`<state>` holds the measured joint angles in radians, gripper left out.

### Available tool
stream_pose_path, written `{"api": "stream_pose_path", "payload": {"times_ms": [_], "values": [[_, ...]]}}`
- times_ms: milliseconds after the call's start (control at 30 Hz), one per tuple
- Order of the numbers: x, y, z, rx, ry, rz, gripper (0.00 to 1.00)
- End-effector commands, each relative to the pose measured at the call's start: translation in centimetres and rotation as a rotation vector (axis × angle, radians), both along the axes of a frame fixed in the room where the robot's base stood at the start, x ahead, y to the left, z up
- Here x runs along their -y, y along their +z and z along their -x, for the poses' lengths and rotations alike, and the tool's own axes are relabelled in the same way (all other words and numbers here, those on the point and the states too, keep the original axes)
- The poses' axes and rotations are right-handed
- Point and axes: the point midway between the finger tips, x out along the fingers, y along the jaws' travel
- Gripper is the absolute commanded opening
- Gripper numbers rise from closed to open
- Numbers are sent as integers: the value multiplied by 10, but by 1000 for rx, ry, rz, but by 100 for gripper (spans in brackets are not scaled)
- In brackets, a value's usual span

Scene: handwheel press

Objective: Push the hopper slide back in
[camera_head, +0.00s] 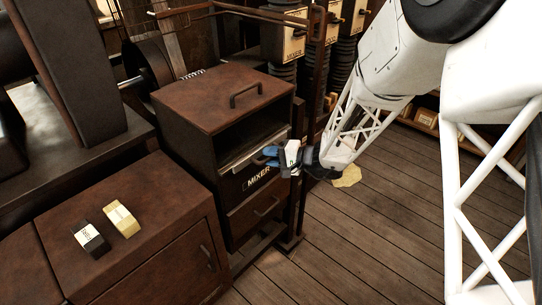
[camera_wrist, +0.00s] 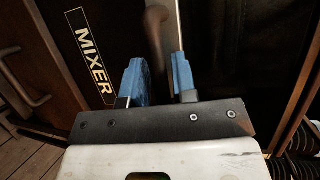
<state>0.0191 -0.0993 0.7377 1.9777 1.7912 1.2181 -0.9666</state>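My gripper (camera_head: 270,156) is at the right part of the front of a brown cabinet, by a dark panel lettered MIXER (camera_head: 258,178). Its two blue fingers stand apart in the wrist view (camera_wrist: 160,80), with a visible gap. A blurred brownish bar shows in that gap; I cannot tell whether a finger touches it. A pale metal bar (camera_head: 246,158) runs along the panel's top edge. The MIXER lettering also shows in the wrist view (camera_wrist: 91,60). No part is clearly marked as the hopper slide. Labelled hopper-like boxes (camera_head: 293,45) stand behind, above dark ribbed columns.
The cabinet has a top handle (camera_head: 246,93), an open recess and a lower drawer (camera_head: 254,213). A brown chest (camera_head: 150,250) at the left bears a dark block (camera_head: 91,238) and a yellow block (camera_head: 121,219). Plank floor (camera_head: 370,240) is open at the right.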

Motion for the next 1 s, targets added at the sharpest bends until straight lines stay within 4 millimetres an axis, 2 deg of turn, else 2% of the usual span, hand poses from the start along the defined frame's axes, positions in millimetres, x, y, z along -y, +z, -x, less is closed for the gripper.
{"api": "stream_pose_path", "payload": {"times_ms": [267, 467, 1000], "values": [[1, 5, -2, 9, 1, -2, 39], [10, 6, 2, 7, -1, -2, 39], [58, 13, 23, 1, -1, 0, 39]]}}
